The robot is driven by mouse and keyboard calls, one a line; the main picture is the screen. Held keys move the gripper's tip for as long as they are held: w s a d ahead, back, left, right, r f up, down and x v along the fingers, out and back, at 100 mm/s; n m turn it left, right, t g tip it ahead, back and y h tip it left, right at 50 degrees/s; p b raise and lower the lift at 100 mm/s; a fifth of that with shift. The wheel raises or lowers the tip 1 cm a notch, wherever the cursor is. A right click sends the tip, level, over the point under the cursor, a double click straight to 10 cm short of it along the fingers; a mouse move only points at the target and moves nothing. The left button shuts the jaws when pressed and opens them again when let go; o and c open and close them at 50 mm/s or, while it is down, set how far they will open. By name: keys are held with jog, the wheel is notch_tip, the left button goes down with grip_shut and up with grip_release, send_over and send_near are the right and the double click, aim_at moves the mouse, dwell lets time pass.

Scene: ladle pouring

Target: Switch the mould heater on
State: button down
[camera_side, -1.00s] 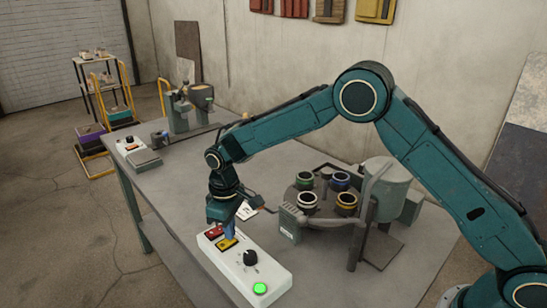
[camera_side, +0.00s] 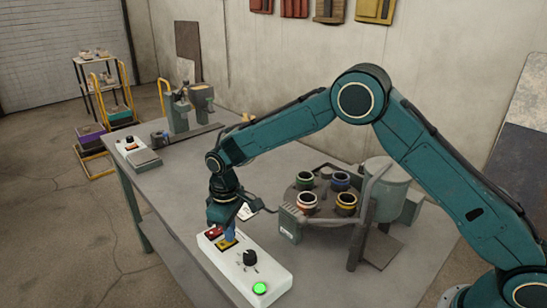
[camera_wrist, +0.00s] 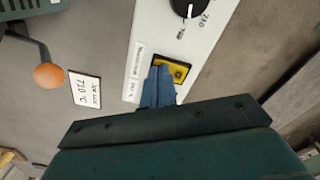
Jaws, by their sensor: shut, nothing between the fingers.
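The white control panel (camera_side: 258,275) lies on the table's near end. It carries a red switch (camera_side: 214,232), a yellow switch (camera_side: 226,244), a black dial (camera_side: 250,257) and a lit green button (camera_side: 260,288). My gripper (camera_side: 229,236) points down with its blue fingers shut and empty at the yellow switch. In the wrist view, the fingertips (camera_wrist: 160,72) overlap the left part of the yellow switch (camera_wrist: 177,70); I cannot tell whether they touch it. The label (camera_wrist: 136,72) beside it is too small to read surely. The red switch is hidden there.
A round stand with several cups (camera_side: 346,202) is right of my gripper, beside a grey-green tank (camera_side: 388,183). A card reading about 710 °C (camera_wrist: 85,89) and an orange lever knob (camera_wrist: 48,76) lie left in the wrist view. A second white panel (camera_side: 130,146) is farther back.

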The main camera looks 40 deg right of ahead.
jog(key=shift+r, duration=3.4)
jog(key=s+d+r+m+t, duration=0.1)
jog(key=s+d+r, duration=0.55)
jog(key=r, duration=0.25)
jog(key=s+d+r+m+t, duration=0.2)
jog(key=s+d+r, duration=0.3)
jog(key=s+r, duration=0.35)
jog(key=s+d+m+t, duration=0.1)
jog(key=s+d, duration=0.2)
jog(key=s, duration=0.7)
jog(key=s+d+m+t, duration=0.1)
jog(key=s+d+m, duration=0.1)
jog(key=s, duration=0.7)
jog(key=shift+s+d+f+t, duration=0.15)
jog(key=shift+s+d+t, duration=0.2)
jog(key=shift+d, duration=0.35)
